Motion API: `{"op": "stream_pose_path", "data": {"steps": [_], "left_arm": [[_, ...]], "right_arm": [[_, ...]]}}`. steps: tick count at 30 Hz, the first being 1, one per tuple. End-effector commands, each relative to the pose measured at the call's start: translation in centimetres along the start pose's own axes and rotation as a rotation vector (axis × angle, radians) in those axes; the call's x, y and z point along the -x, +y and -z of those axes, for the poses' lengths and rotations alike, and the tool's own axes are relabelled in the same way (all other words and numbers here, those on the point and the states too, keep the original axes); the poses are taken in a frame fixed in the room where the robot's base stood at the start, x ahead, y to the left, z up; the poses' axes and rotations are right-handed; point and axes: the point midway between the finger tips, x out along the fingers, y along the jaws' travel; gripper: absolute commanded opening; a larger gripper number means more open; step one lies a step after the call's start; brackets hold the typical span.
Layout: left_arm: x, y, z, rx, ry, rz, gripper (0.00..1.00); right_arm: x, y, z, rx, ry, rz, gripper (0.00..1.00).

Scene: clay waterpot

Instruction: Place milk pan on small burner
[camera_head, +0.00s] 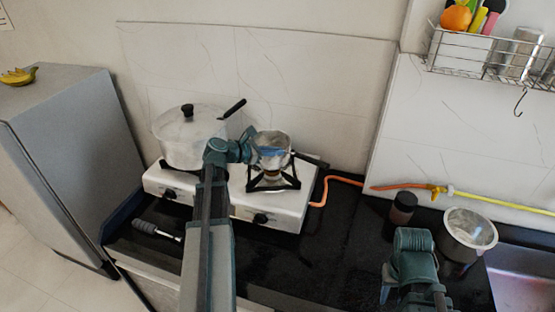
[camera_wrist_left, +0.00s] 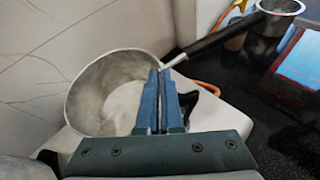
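The milk pan (camera_head: 272,139) is a small metal pan with a dark handle, over the right-hand small burner (camera_head: 268,184) of the white stove. Whether it rests fully on the burner stand is hard to tell. My left gripper (camera_head: 272,151) is at the pan's near side. In the left wrist view, my left gripper's blue fingers (camera_wrist_left: 160,88) are nearly together at the milk pan's rim (camera_wrist_left: 108,92), beside the handle, and appear shut on its wall. My right gripper's wrist (camera_head: 413,255) is at the lower right; its fingertips are not clear.
A large lidded pot (camera_head: 187,138) stands on the stove's left side. A metal pot (camera_head: 468,232) and a dark jar (camera_head: 402,208) stand at the right. An orange hose (camera_head: 335,181) runs from the stove. The black counter (camera_head: 330,255) between them is clear.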

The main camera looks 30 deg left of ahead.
Motion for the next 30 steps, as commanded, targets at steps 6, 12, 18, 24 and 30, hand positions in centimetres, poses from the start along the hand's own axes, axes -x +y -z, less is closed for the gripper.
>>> {"op": "stream_pose_path", "data": {"steps": [6,12,18,24,30], "left_arm": [[-0.5,0.0,3.0,0.002,-0.001,-0.005,0.00],[-0.3,0.1,3.3,0.003,-0.001,-0.006,0.00],[-0.4,0.0,3.4,0.003,-0.001,-0.006,0.00],[-0.5,0.0,3.5,0.002,0.001,-0.005,0.21],[-0.5,0.0,3.5,0.002,0.001,-0.006,0.33]], "right_arm": [[-2.9,-0.3,0.2,0.000,0.000,0.000,0.40],[-3.1,-0.3,0.2,0.000,0.000,0.000,0.40],[-3.2,-0.3,0.2,0.000,0.000,0.000,0.40],[-3.4,-0.3,0.2,0.000,0.000,0.000,0.40],[-3.4,-0.3,0.2,0.000,0.000,0.000,0.40]]}}
